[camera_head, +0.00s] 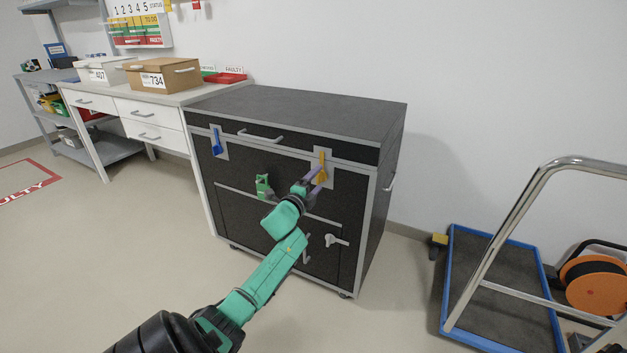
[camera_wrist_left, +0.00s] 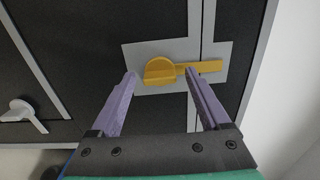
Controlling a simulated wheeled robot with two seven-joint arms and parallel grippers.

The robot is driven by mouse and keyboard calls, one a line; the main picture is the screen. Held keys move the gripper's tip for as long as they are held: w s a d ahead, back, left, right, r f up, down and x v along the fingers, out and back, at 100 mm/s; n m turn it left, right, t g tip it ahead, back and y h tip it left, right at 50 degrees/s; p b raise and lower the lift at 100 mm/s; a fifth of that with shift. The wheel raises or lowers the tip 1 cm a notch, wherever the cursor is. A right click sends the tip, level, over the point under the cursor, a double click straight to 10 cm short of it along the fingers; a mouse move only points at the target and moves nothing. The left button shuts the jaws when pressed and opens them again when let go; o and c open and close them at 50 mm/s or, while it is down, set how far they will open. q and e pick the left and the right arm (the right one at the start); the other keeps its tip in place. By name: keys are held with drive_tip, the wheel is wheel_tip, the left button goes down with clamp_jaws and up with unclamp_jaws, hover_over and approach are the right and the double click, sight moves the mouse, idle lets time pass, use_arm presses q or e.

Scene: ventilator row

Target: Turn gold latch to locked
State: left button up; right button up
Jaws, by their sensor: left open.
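The gold latch (camera_head: 321,160) is on a light grey plate at the upper right of the dark cabinet's front (camera_head: 240,205). In the left wrist view the gold latch (camera_wrist_left: 160,70) has a rounded knob and a thin bar reaching right across a seam between panels. My left gripper (camera_head: 312,181) is in front of the latch, fingers towards it. In the left wrist view the open fingers (camera_wrist_left: 161,76) lie either side of the knob, the right fingertip overlapping the bar; contact cannot be told. My right gripper is not in view.
A blue latch (camera_head: 216,142) and a green latch (camera_head: 263,186) are on the same front. A silver handle (camera_head: 336,240) sits lower right. A trolley (camera_head: 497,280) and an orange cable reel (camera_head: 598,290) stand right. A white desk (camera_head: 150,112) adjoins left. Floor in front is clear.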

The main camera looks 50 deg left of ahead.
use_arm(q)
drive_tip(key=shift+s+d, duration=0.1)
drive_tip(key=shift+s, duration=0.1)
drive_tip(key=p+v, duration=0.3)
drive_tip(key=v, duration=1.1)
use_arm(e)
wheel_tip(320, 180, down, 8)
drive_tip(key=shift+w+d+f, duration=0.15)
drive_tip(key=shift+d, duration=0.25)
